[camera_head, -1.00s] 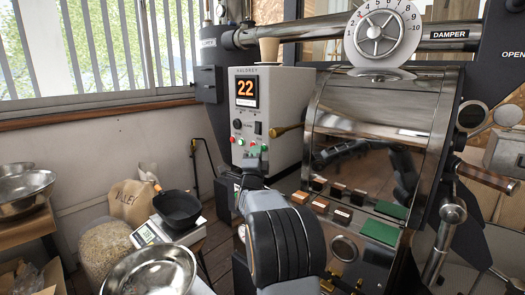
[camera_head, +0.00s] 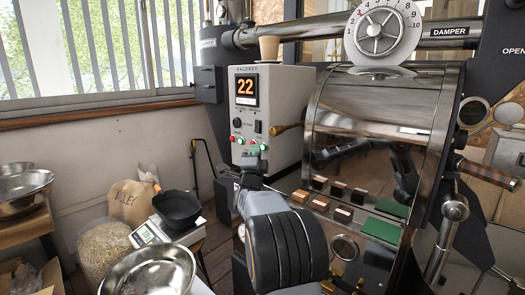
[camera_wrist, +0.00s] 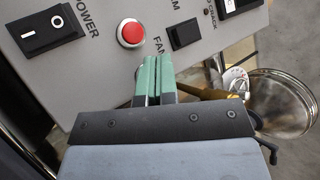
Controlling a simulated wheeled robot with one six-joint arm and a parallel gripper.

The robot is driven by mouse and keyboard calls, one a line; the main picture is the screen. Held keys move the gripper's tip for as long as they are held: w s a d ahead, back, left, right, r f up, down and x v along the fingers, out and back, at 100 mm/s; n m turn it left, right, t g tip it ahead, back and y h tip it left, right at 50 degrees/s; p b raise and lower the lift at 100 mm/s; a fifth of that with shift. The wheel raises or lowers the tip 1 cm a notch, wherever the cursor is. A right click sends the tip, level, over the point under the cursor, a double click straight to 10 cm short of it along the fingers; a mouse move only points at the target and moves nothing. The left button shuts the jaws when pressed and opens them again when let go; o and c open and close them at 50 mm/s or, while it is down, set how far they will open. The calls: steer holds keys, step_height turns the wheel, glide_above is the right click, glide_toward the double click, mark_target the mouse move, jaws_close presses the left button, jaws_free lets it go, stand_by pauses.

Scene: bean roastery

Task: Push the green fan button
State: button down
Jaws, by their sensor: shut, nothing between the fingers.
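The roaster's grey control box (camera_head: 285,100) shows an orange 22 and a low row of small buttons. A small green button (camera_head: 264,147) shows at the right of that row; I cannot tell if it is the fan button. In the wrist view, a FAN label (camera_wrist: 160,46) is partly visible on the panel, just beyond my fingertips. My gripper (camera_wrist: 155,62) is shut and empty, its two green-toned fingers side by side. They cover the panel by the label, so any button there is hidden. I cannot tell whether they touch the panel.
A red button (camera_wrist: 131,33) and a black power switch (camera_wrist: 45,30) lie left of my fingers. A black square button (camera_wrist: 185,34) is just right. A brass-coloured handle (camera_head: 287,129) sticks out beside the box. A steel bowl (camera_head: 150,272) stands at lower left.

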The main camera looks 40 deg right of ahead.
steer(key=shift+a, duration=0.35)
steer(key=a+b, duration=0.1)
steer(key=a, duration=0.1)
steer(key=s+a+b, duration=0.1)
steer(key=a+b, duration=0.1)
steer(key=a, duration=0.1)
stand_by(0.4)
stand_by(0.8)
